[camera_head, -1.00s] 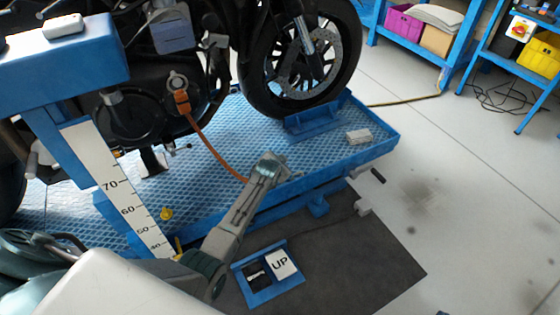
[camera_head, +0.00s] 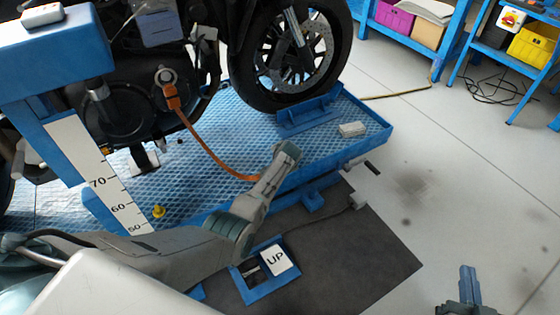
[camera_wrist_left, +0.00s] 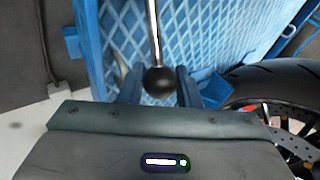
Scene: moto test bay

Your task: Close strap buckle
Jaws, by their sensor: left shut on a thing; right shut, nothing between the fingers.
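An orange strap (camera_head: 200,146) runs from a hook on the motorcycle down over the blue lift platform in the head view. Its lower end reaches my left gripper (camera_head: 286,153) at the platform's front edge. In the left wrist view my left gripper (camera_wrist_left: 159,86) is shut on a black ball knob (camera_wrist_left: 160,80) at the end of a metal rod (camera_wrist_left: 153,32), which looks like a lever. The buckle body is hidden or too small to make out. My right gripper (camera_head: 468,280) is shut and empty at the lower right, over the floor, far from the strap.
The motorcycle's front wheel (camera_head: 290,60) stands in a blue chock on the platform (camera_head: 335,150). A small white block (camera_head: 353,129) lies near its corner. A blue UP pedal frame (camera_head: 262,285) sits on the dark mat.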

